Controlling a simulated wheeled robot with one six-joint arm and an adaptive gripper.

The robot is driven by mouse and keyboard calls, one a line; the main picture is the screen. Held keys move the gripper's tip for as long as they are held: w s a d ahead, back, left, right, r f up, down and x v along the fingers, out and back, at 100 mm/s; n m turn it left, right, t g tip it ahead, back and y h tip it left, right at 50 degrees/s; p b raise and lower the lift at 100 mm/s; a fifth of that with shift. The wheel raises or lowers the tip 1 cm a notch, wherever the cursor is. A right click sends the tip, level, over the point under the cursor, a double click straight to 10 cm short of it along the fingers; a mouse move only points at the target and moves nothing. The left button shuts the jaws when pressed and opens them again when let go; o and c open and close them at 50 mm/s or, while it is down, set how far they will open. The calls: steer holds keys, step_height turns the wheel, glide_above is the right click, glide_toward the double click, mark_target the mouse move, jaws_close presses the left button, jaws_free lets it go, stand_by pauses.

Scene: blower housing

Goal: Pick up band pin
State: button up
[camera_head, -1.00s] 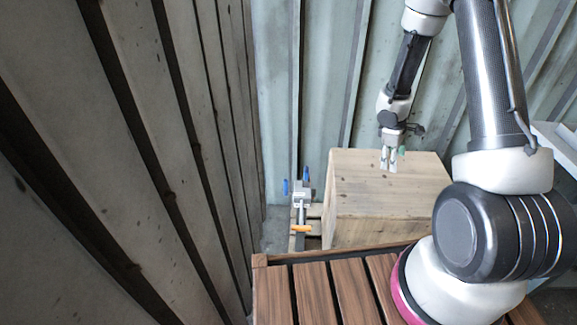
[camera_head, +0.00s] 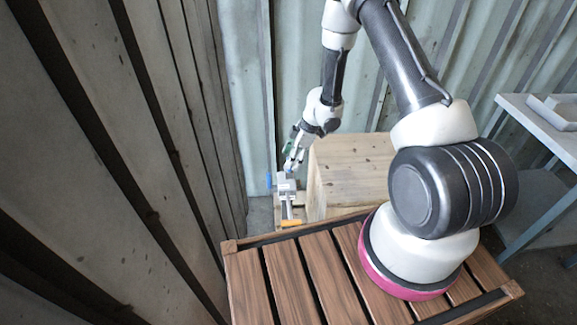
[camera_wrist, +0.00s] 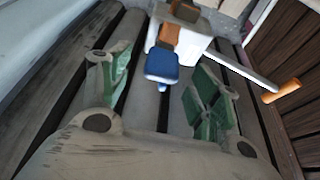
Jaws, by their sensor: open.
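A pale grey block fixture (camera_head: 287,186) stands left of the wooden crate, with blue parts and a bar ending in an orange grip (camera_head: 291,222). In the wrist view the fixture (camera_wrist: 193,42) has a blue-ended piece (camera_wrist: 161,66) pointing toward me and a brown-orange part (camera_wrist: 168,35) behind it. I cannot tell for sure which piece is the band pin. My gripper (camera_head: 292,164) is just above the fixture, tilted down. In the wrist view my gripper (camera_wrist: 160,88) is open, its green-padded fingers apart on either side of the blue end. Nothing is held.
The wooden crate (camera_head: 350,175) stands close right of the fixture. A slatted wooden deck (camera_head: 290,275) is in front, under my arm's base. A corrugated wall (camera_head: 90,150) runs along the left. A grey table (camera_head: 545,125) stands at the right.

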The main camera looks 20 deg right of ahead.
steer(key=x, duration=0.3)
steer(key=shift+f, duration=0.15)
steer(key=c, duration=1.1)
